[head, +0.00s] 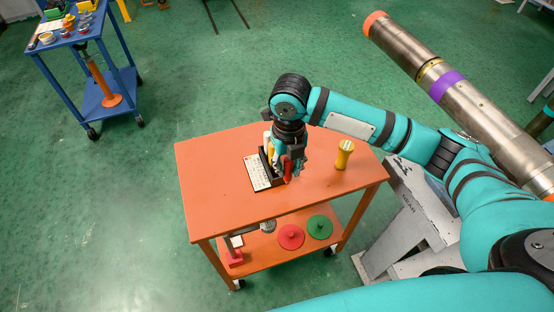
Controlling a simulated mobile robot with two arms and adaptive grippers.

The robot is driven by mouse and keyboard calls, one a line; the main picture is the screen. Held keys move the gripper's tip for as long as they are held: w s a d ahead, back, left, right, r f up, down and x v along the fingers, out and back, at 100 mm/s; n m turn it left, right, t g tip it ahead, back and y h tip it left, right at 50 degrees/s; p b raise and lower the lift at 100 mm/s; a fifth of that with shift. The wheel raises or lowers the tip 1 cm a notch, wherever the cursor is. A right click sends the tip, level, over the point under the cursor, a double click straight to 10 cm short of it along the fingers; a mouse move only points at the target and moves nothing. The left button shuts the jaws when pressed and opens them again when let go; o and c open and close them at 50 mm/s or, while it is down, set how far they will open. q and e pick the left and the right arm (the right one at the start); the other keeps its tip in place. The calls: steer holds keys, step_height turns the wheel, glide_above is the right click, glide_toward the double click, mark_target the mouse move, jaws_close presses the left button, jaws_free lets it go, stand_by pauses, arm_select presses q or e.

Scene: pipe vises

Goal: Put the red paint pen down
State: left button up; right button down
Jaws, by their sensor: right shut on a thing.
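The red paint pen (288,169) is in my right gripper (288,174), which reaches down over the orange table top (225,205). The gripper is shut on the pen, just in front of a dark holder (277,182). I cannot tell whether the pen touches the holder or the table. A yellow item (269,152) stands in or behind the holder, partly hidden by the gripper. My left gripper is out of view.
A white card with dark marks (259,172) lies left of the holder. A yellow spool-shaped thing (345,153) stands to the right. The lower shelf bears red (290,237) and green (319,227) discs. The table's front and left are clear.

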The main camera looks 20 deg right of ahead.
steer(key=w+f, duration=0.1)
steer(key=w, duration=0.1)
steer(key=w+a+f+p, duration=0.1)
steer(key=w+f, duration=0.1)
steer(key=shift+w+a+f, duration=0.1)
steer(key=shift+w+f, duration=0.05)
steer(key=shift+w, duration=0.1)
steer(key=shift+f, duration=0.35)
steer(key=shift+f, duration=0.15)
steer(key=c, duration=1.2)
jaws_free()
steer(key=shift+o, duration=0.2)
step_height(320, 180, up, 12)
steer(key=b, duration=0.1)
steer(key=shift+r, duration=0.2)
